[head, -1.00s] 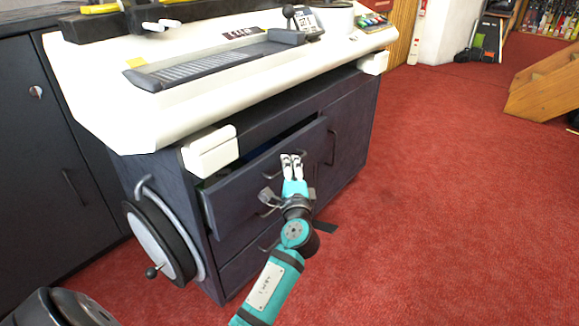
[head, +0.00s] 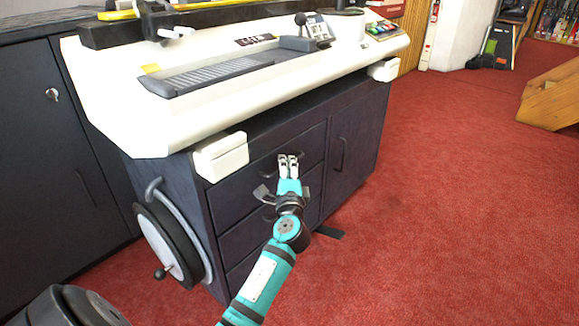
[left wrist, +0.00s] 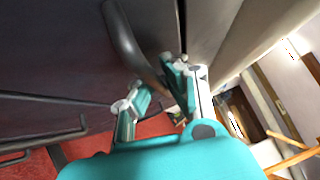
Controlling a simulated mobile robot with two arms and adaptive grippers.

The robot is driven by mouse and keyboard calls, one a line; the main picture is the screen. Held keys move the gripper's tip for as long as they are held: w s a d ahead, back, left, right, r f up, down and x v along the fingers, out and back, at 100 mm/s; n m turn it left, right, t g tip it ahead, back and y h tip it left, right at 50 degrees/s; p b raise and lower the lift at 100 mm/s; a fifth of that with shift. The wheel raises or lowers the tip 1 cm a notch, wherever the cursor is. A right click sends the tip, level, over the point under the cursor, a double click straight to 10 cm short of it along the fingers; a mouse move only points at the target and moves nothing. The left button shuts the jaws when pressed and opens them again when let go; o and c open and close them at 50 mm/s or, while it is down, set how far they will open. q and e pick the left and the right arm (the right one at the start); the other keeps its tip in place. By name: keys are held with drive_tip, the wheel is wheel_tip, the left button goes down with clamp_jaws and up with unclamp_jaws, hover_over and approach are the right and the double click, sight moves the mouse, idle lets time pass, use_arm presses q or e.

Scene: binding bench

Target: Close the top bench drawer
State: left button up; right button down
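The top bench drawer (head: 243,197) is in the dark front of the bench, under the white top. Its front looks flush with the cabinet, with no opening showing above it. My left gripper (head: 289,162) is at this drawer's handle (head: 270,164). In the left wrist view the dark bar handle (left wrist: 133,42) runs between the fingers of the gripper (left wrist: 157,88), one on each side. My right gripper is not in view.
A lower drawer (head: 240,232) and a cupboard door (head: 352,150) share the front. A handwheel (head: 165,243) sticks out at the bench's left side. A white block (head: 221,157) juts out above the top drawer. Red carpet (head: 450,200) lies clear to the right.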

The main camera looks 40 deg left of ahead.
use_arm(q)
drive_tip(key=o, duration=0.4)
drive_tip(key=shift+a+f, duration=0.2)
drive_tip(key=shift+a, duration=0.05)
drive_tip(key=shift+o, duration=0.5)
drive_tip(key=shift+r, duration=0.1)
drive_tip(key=v, duration=1.2)
drive_tip(key=shift+d+r, duration=0.1)
drive_tip(key=shift+d, duration=0.1)
